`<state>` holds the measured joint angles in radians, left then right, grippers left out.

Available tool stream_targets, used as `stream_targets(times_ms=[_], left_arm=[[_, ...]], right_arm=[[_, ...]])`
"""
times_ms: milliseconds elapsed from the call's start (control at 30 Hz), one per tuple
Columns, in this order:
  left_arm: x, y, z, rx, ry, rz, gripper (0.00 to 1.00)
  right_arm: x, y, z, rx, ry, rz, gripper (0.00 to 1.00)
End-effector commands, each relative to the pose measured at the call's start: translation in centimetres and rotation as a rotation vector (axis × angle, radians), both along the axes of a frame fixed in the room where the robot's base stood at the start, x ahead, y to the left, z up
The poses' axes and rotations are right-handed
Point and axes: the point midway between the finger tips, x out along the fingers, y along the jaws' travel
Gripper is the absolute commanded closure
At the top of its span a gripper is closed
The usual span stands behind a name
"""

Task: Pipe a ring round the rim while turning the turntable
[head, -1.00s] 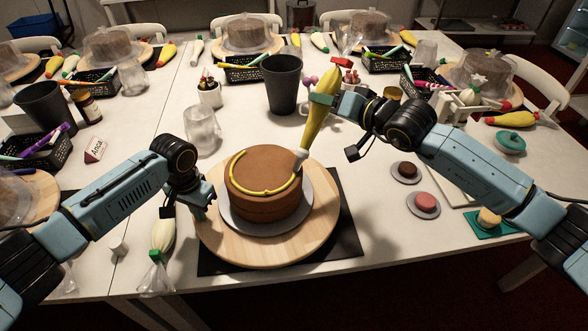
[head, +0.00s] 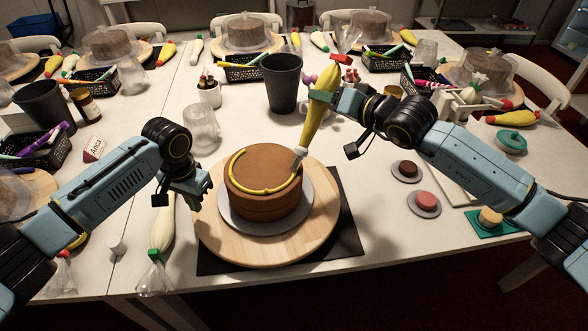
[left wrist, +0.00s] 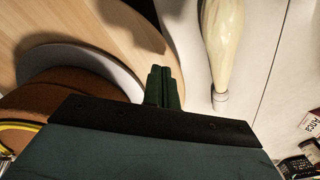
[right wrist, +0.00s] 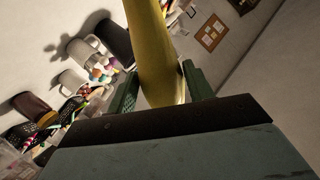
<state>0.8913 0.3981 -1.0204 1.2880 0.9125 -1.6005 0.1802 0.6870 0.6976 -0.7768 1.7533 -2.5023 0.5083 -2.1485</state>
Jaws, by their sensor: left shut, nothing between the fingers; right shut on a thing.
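A brown cake (head: 264,200) stands on a grey board (head: 234,221) on the wooden turntable (head: 270,250). A yellow piped line (head: 237,170) runs along part of the cake's top rim, over the left and front. My right gripper (head: 337,100) is shut on a yellow piping bag (head: 316,118), held tilted, its nozzle at the right side of the rim. The bag also fills the middle of the right wrist view (right wrist: 155,50).
A cream piping bag (head: 162,230) lies left of the turntable, near my left gripper. A clear glass (head: 203,130) and a dark cup (head: 282,84) stand behind the cake. Small cakes on plates (head: 424,204) lie at the right. A dark mat (head: 345,215) lies under the turntable.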

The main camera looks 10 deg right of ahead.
Motion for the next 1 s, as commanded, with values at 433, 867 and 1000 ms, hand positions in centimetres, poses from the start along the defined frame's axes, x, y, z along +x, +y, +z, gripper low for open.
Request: stream_targets(times_ms=[433,867,1000], left_arm=[[-2.2,-4.8,0.2,-0.003,-0.001,-0.009,1.00],[-11.3,-16.5,0.8,-0.001,0.000,-0.006,1.00],[-12.4,-17.3,0.7,0.001,0.000,-0.001,1.00]], right_arm=[[0.0,0.0,0.2,0.001,-0.003,-0.001,0.57],[0.0,0.0,0.2,0.001,-0.003,-0.001,0.57],[0.0,0.0,0.2,0.001,-0.003,-0.001,0.57]])
